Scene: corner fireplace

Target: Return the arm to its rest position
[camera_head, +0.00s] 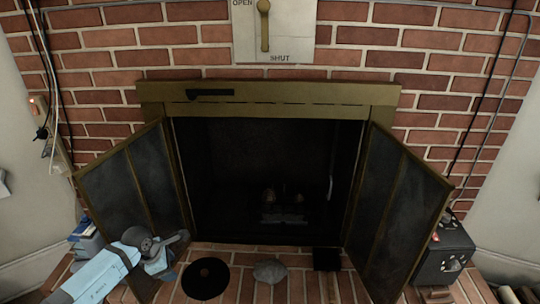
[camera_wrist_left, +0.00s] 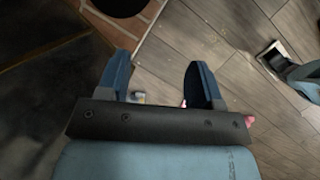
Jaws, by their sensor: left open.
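My left arm comes in from the lower left in the head view, and its gripper (camera_head: 172,266) is low in front of the open left fireplace door (camera_head: 130,190). In the left wrist view the left gripper (camera_wrist_left: 158,78) has its two blue fingers spread apart with nothing between them. Wooden floor shows beyond the fingers. My right gripper cannot be made out in the head view.
The right fireplace door (camera_head: 408,215) also stands open. A black round plate (camera_head: 205,278), a grey stone-like item (camera_head: 270,271) and a small black item (camera_head: 327,259) lie on the brick hearth. A dark box (camera_head: 443,252) stands at right. A lever panel (camera_head: 273,32) hangs above.

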